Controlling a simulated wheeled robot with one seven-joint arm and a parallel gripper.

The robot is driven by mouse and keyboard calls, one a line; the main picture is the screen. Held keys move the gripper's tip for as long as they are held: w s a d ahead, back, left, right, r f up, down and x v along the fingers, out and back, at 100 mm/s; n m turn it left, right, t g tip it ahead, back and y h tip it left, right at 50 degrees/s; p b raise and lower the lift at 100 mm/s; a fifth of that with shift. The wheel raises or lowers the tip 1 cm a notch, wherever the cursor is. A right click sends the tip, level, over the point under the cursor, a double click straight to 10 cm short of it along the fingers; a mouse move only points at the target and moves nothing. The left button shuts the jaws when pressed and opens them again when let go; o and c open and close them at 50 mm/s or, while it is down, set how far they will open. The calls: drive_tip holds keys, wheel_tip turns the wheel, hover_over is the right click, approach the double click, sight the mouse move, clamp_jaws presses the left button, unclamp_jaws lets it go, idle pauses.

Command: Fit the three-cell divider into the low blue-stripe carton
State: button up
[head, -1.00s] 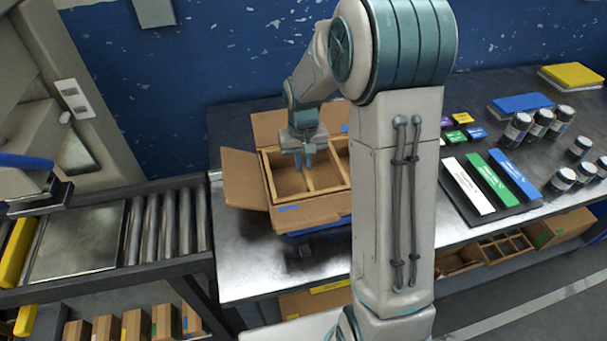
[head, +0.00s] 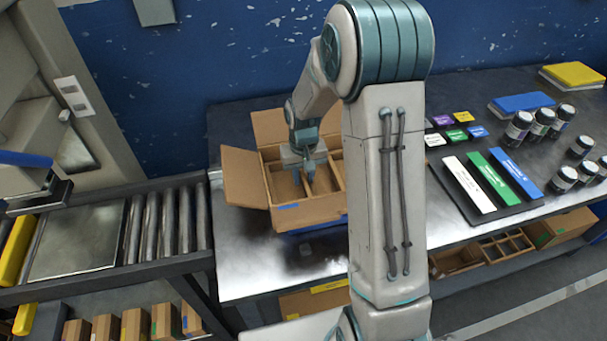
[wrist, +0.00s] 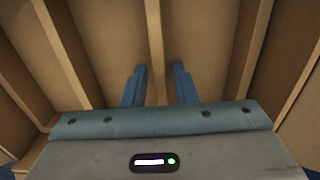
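The low carton (head: 285,217) is brown cardboard with blue marks and open flaps. It stands on the metal table left of my upright arm. The tan divider (head: 272,185) is inside it, its slats forming side-by-side cells; I cannot tell whether it sits fully down. In the wrist view the divider's slats (wrist: 155,45) run away from me. My gripper (head: 310,180) is over the carton's middle, pointing down. In the wrist view my gripper (wrist: 158,85) has its two blue fingers apart, one each side of the middle slat, with narrow gaps showing. The fingertips' depth is unclear.
A roller conveyor (head: 165,222) lies to the left. On the right are a tray (head: 500,212) with white, green and blue bars, small coloured boxes (head: 457,135) and several jars (head: 541,122). Blue (head: 522,103) and yellow (head: 572,75) blocks lie at the back. Bare table lies before the carton.

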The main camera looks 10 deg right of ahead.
drive_tip(key=shift+r, duration=0.1)
wheel_tip(320, 180, up, 12)
drive_tip(key=f, duration=0.1)
drive_tip(key=s+r+t, duration=0.1)
drive_tip(key=s+r, duration=0.1)
drive_tip(key=s, duration=0.5)
drive_tip(key=s+r+t, duration=0.1)
drive_tip(key=s+r, duration=0.2)
drive_tip(key=s, duration=0.4)
drive_tip(key=s+r, duration=0.2)
drive_tip(key=s, duration=0.4)
drive_tip(key=shift+s+r+t, duration=0.2)
drive_tip(key=shift+s+t, duration=0.2)
drive_tip(key=shift+s+f, duration=0.15)
drive_tip(key=shift+s, duration=0.3)
